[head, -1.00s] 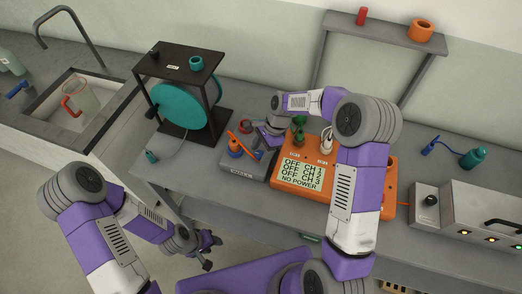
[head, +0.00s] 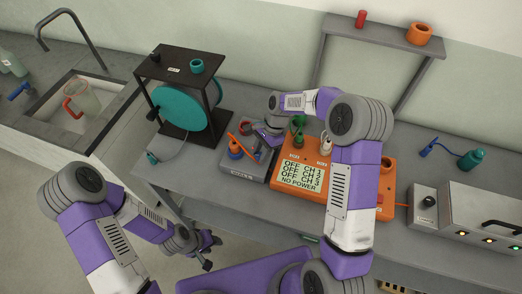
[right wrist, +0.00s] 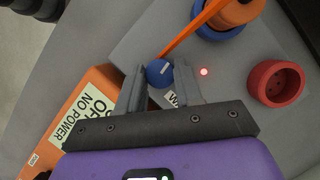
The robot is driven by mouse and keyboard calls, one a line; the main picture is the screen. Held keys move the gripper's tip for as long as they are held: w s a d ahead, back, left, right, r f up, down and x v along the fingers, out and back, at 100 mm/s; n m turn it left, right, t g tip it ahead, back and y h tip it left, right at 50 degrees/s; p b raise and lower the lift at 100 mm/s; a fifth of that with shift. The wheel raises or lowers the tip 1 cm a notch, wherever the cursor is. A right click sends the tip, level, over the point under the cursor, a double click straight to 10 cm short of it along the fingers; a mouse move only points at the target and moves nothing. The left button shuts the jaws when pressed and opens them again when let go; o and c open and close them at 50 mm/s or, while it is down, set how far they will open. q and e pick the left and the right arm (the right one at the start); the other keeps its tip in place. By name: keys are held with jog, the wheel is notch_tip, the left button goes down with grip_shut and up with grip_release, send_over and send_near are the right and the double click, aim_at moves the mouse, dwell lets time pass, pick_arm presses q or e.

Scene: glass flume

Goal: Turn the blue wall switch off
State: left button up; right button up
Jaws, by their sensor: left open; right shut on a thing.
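A small blue switch knob (right wrist: 158,73) sits on the grey box (head: 232,163), which also fills the middle of the right wrist view (right wrist: 225,95). My right gripper (right wrist: 160,84) is shut on the knob, one finger at each side. A red light (right wrist: 204,71) on the box glows beside the knob. In the head view my right gripper (head: 268,138) is over the box and the knob cannot be made out. My left gripper (head: 212,252) is open and empty, low in front of the bench.
An orange plug with its cable (head: 235,145) stands in a blue socket on the box, next to a red socket (right wrist: 277,83). The orange unit (head: 285,203) stands right beside the box; its display reads OFF and NO POWER. A black frame with a teal disc (head: 180,105) stands left.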

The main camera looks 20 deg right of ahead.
jog(key=n+g+p, duration=0.1)
jog(key=n, duration=0.2)
jog(key=shift+w+r+n+h+p, duration=0.1)
jog(key=shift+n+h+p, duration=0.2)
jog(key=shift+p, duration=0.1)
jog(key=n+g+h+p, duration=0.1)
jog(key=n, duration=0.2)
jog(key=shift+w+a+n, duration=0.1)
jog(key=shift+a+n, duration=0.05)
jog(key=shift+n, duration=0.25)
jog(key=n, duration=0.2)
jog(key=n+g+h, duration=0.1)
jog(key=n, duration=0.1)
jog(key=shift+a+h+p, duration=0.1)
jog(key=shift+h+p, duration=0.2)
jog(key=shift+n+h, duration=0.9)
jog(key=shift+n, duration=1.5)
jog(key=o, duration=1)
jog(key=shift+o, duration=0.2)
jog(key=shift+a, duration=0.1)
jog(key=v, duration=0.7)
jog(key=shift+r+p, duration=0.2)
jog(key=shift+p, duration=0.1)
